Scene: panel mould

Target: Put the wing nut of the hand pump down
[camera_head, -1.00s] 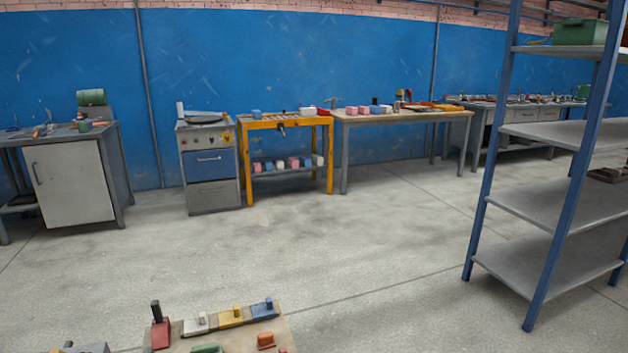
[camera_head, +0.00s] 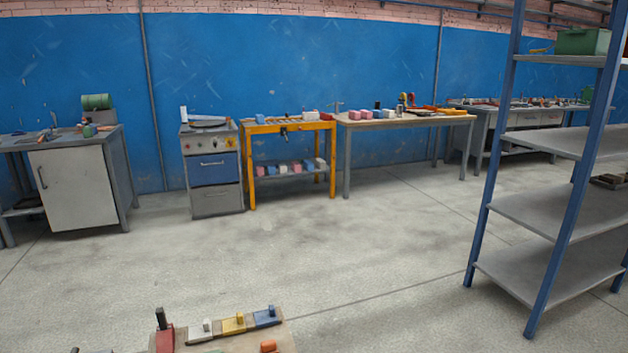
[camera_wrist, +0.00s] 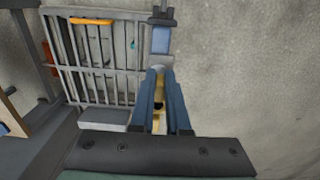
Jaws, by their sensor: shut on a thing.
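In the wrist view my gripper (camera_wrist: 160,78) points away from the camera, with its two blue-grey fingers close together. A small yellowish thing (camera_wrist: 156,122) shows between the fingers, partly hidden by them. It is probably the wing nut, but its shape cannot be made out. Just beyond the fingertips is a blue block with a dark top (camera_wrist: 161,38); I cannot tell whether they touch. My gripper does not show in the head view. I cannot make out the hand pump.
A grey slatted rack (camera_wrist: 98,58) lies left of my gripper, with an orange bar across it. In the head view a board (camera_head: 284,338) with coloured blocks is at the bottom edge. Blue-posted shelving (camera_head: 560,215) stands right. Open floor (camera_head: 330,240) lies between board and far benches.

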